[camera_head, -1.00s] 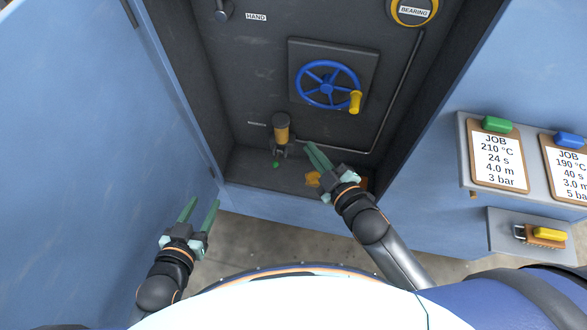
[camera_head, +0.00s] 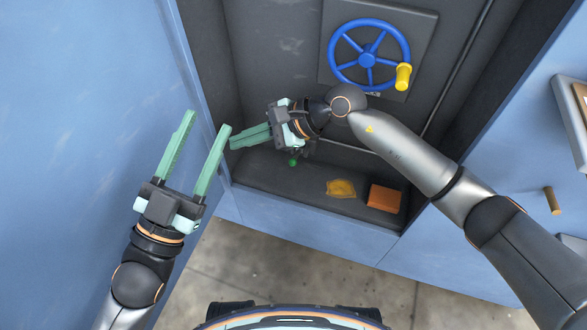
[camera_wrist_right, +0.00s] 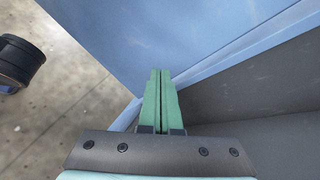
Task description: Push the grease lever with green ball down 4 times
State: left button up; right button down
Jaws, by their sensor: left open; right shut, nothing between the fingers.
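The green ball (camera_head: 293,162) of the grease lever shows low in the cabinet in the head view, just below my right wrist. The rest of the lever and the yellow grease cylinder are hidden behind my right gripper (camera_head: 233,143). That gripper is shut and empty, its green fingers pointing left, left of and above the ball in the picture. Its shut fingers also show in the right wrist view (camera_wrist_right: 161,75); the ball does not. I cannot tell whether the hand touches the lever. My left gripper (camera_head: 208,120) is open and empty in front of the blue panel at left.
A blue handwheel (camera_head: 367,60) with a yellow knob (camera_head: 403,77) is above my right forearm. A yellow-brown patch (camera_head: 341,188) and an orange-brown block (camera_head: 385,198) lie on the cabinet floor. The blue left panel (camera_head: 95,100) stands close to my left gripper.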

aim_at(296, 159)
pick_arm(q)
jog(key=s+m+h+b, duration=0.1)
jog(key=s+r+m+h+b, duration=0.1)
jog(key=s+h+b, duration=0.1)
jog(key=s+r+m+h+b, duration=0.1)
jog(key=h, duration=0.1)
jog(key=shift+s+d+r+m+t, duration=0.25)
jog(key=shift+s+d+m+t, duration=0.05)
jog(key=shift+s+d+m, duration=0.1)
pick_arm(e)
jog(key=w+d+f+n+t+h, duration=0.4)
jog(key=w+d+n+h, duration=0.2)
jog(key=w+d, duration=0.5)
jog(key=shift+d+h, duration=0.15)
jog(key=shift+h, duration=0.95)
pick_arm(q)
jog(key=shift+b, duration=0.3)
